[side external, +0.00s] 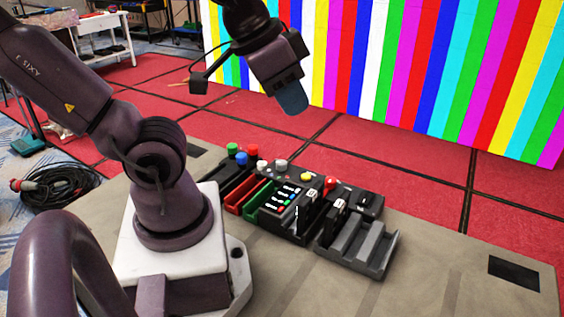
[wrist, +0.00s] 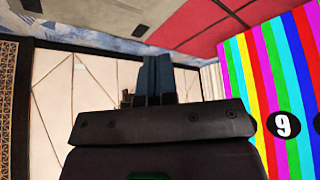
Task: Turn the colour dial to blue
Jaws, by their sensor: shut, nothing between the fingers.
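A dark control console (side external: 318,212) sits on the table right of my base. I cannot tell for sure which of its parts is the colour dial. Two pale round knobs (side external: 281,164) stand near its back edge, close to green, blue and red round tops (side external: 241,158). A black panel with small coloured marks (side external: 284,197) is at the front. My gripper (side external: 292,102) hangs high beyond the console, apart from everything, with blue fingers together and empty. The fingers also show in the wrist view (wrist: 155,80). The console does not show in the wrist view.
A video wall with coloured stripes (side external: 390,60) stands behind; the wrist view shows it with a black 9 disc (wrist: 283,125). The tabletop's right side is mostly clear.

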